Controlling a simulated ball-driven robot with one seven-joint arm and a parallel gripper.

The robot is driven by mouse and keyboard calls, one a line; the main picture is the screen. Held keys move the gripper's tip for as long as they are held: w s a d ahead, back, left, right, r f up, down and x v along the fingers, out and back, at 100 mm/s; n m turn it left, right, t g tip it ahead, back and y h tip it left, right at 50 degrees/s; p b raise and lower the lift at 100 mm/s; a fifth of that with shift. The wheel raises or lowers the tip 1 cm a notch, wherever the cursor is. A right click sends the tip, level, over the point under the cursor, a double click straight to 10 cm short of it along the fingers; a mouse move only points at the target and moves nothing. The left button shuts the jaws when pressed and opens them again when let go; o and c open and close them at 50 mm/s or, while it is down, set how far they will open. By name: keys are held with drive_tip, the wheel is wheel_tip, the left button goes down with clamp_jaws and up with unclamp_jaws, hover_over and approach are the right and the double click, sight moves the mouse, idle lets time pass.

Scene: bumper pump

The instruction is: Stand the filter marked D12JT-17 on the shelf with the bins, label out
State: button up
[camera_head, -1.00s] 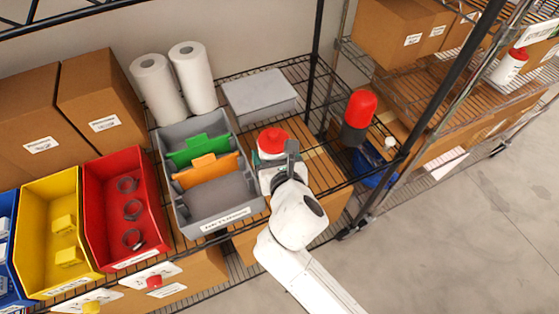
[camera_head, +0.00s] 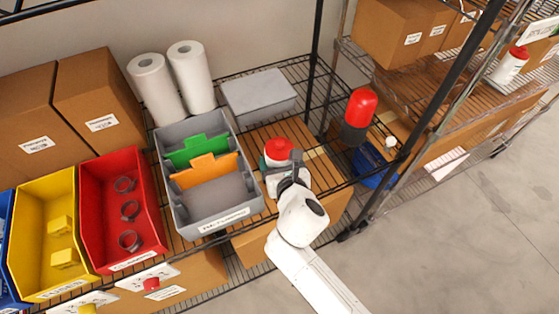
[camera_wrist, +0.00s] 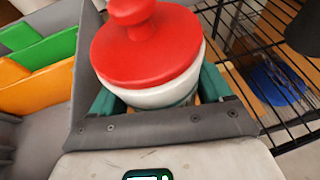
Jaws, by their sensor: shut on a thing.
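A white canister with a red knobbed top (camera_head: 278,150) stands upright at the wooden part of the wire shelf, right beside the grey bin. No marking on it can be read, so I cannot tell whether it is the filter D12JT-17. My gripper (camera_head: 284,172) is shut on the canister from the near side. In the wrist view the red top (camera_wrist: 146,50) fills the middle, with the teal fingers of my gripper (camera_wrist: 160,98) on both sides of the white body. The canister's base is hidden, so I cannot tell whether it touches the shelf.
The grey bin (camera_head: 239,212) has green and orange dividers. Red (camera_head: 146,238) and yellow (camera_head: 30,285) bins stand farther left. A grey box (camera_head: 259,95) lies behind. A black post (camera_head: 313,75) and a red-and-black object (camera_head: 360,107) are at right.

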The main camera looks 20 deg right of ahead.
drive_tip(key=o, duration=1.2)
drive_tip(key=shift+f, duration=0.1)
drive_tip(key=shift+o, duration=0.2)
drive_tip(key=shift+s+r, duration=0.1)
drive_tip(key=shift+r, duration=0.15)
drive_tip(key=p+v, duration=0.5)
drive_tip(key=v, duration=0.7)
